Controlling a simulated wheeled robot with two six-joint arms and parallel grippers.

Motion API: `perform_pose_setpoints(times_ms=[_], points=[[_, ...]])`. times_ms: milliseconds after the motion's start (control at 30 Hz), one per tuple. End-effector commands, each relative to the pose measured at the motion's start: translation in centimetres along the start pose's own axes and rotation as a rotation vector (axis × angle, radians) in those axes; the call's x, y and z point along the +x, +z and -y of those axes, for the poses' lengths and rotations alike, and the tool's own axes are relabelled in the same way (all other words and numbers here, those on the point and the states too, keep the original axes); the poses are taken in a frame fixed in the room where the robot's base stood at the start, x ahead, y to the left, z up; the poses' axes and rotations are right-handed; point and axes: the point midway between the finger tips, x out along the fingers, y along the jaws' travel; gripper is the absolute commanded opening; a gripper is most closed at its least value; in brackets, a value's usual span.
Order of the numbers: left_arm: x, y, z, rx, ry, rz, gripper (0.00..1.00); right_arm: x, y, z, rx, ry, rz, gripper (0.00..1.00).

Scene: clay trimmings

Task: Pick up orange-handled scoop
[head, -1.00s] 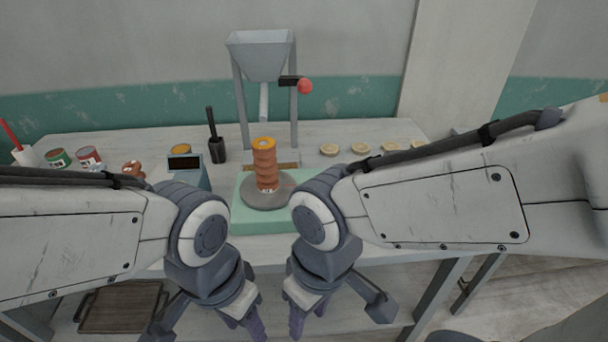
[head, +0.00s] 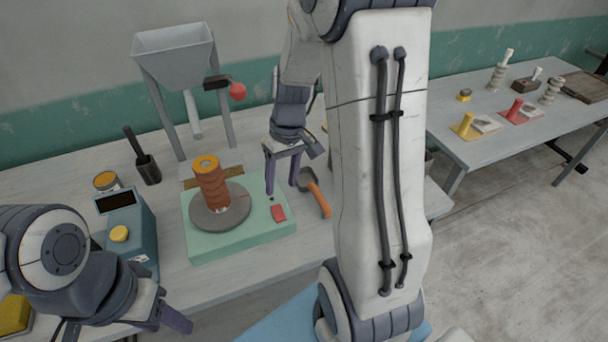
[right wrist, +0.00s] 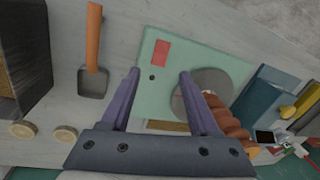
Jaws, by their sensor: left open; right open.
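The orange-handled scoop (head: 318,198) lies on the table just right of the green wheel base, its dark grey pan toward the back and its handle toward the front. In the right wrist view the scoop (right wrist: 93,45) lies left of the fingers, with its handle pointing up the picture. My right gripper (head: 281,190) is open and empty, pointing down over the right part of the green base, left of the scoop. Its open fingers also show in the right wrist view (right wrist: 160,75).
The green base (head: 190,250) carries a grey disc (head: 240,208) with a stacked brown clay column (head: 211,190). A blue scale (head: 140,235) stands left of it. A hopper stand (head: 175,55) is behind. A second table (head: 480,150) stands at right.

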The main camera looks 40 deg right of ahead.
Motion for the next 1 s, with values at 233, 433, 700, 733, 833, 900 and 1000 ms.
perform_pose_setpoints(times_ms=[233,433,700,733,833,900,1000], points=[[-1.9,-0.1,-0.1,0.000,0.000,0.000,0.50,-0.1,0.8,-10.7,0.200,-0.032,-0.031,0.62],[-2.2,-0.1,-0.2,0.000,0.000,0.000,0.50,1.3,1.3,-12.7,0.234,-0.040,-0.037,0.62],[-2.6,-0.1,-0.2,-0.001,0.000,0.000,0.50,5.0,1.1,-12.5,0.233,-0.039,-0.039,0.62],[-2.6,-0.1,-0.2,-0.001,0.000,0.000,0.50,5.2,1.0,-12.5,0.233,-0.038,-0.040,0.62],[-2.8,-0.1,-0.2,-0.001,0.000,0.000,0.50,5.8,1.0,-12.4,0.232,-0.038,-0.039,0.62],[-3.2,-0.2,-0.2,-0.001,0.000,0.000,0.50,6.5,1.0,-12.3,0.232,-0.039,-0.038,0.62],[-3.8,-0.2,-0.3,-0.001,0.000,0.000,0.50,8.0,0.9,-12.1,0.232,-0.039,-0.036,0.62]])
